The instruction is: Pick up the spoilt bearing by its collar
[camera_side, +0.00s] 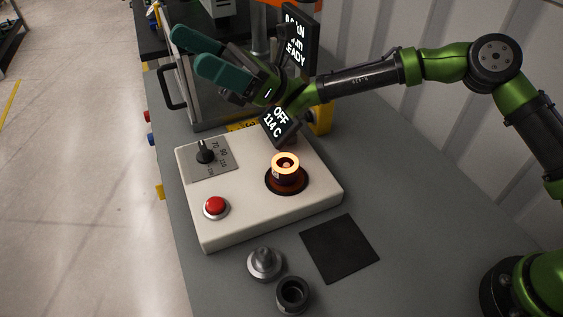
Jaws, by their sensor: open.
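My gripper (200,53) is at the upper left with its two teal fingers apart and nothing between them. It is raised above the back of the bench, clear of the heater. A ring-shaped part, seemingly the bearing (286,165), sits in the dark round recess of the white heater box (250,213). Its top glows orange-yellow around a centre post. Its lower side is darker; I cannot make out a separate collar. The display (281,122) behind it reads OFF and 114 C.
The heater has a black dial (205,151) and a red button (215,206). A black mat (340,249), a grey conical part (265,264) and a dark hollow cylinder (292,295) are in front. A clear-panelled press with another display (298,42) stands behind. The right of the bench is clear.

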